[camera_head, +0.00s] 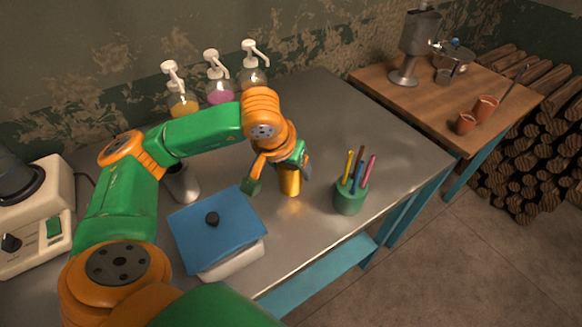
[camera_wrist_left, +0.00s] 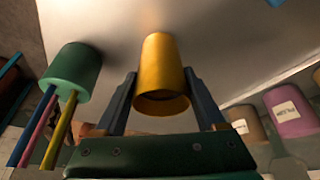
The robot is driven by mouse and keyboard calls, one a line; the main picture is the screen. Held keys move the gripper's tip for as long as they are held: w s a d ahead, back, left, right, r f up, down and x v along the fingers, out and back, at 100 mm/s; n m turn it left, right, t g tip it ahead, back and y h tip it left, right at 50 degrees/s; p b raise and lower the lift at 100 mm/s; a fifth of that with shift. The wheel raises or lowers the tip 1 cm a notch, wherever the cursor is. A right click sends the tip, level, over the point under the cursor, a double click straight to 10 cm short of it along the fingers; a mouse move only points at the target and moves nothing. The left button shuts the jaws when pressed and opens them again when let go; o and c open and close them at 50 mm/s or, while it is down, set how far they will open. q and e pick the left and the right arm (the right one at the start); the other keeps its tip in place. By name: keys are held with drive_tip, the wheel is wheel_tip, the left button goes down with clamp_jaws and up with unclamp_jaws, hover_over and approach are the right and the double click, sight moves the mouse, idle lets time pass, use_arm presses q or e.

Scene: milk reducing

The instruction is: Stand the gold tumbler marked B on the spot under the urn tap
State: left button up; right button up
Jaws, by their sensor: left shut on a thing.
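The gold tumbler (camera_head: 289,181) is at the middle of the metal table, below my left wrist. My left gripper (camera_head: 280,172) is shut on it. In the left wrist view the tumbler (camera_wrist_left: 163,70) sits between the two fingers of the gripper (camera_wrist_left: 166,100), its open mouth toward the camera. I see no letter B on the visible side. I cannot tell whether its base touches the table. A grey metal urn (camera_head: 420,35) stands on the wooden side table at the back right, its tap on its right side. My right gripper is not in view.
A green pen cup (camera_head: 350,198) with several pens stands just right of the tumbler. A blue-lidded box (camera_head: 215,230) lies to its left, pump bottles (camera_head: 219,88) behind. The wooden table (camera_head: 405,98) holds a pot (camera_head: 455,60) and terracotta cups (camera_head: 486,109). A gap separates the tables.

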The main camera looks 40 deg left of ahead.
use_arm(q)
drive_tip(key=shift+f, duration=0.2)
drive_tip(key=o, duration=1.3)
drive_tip(key=shift+r, duration=0.1)
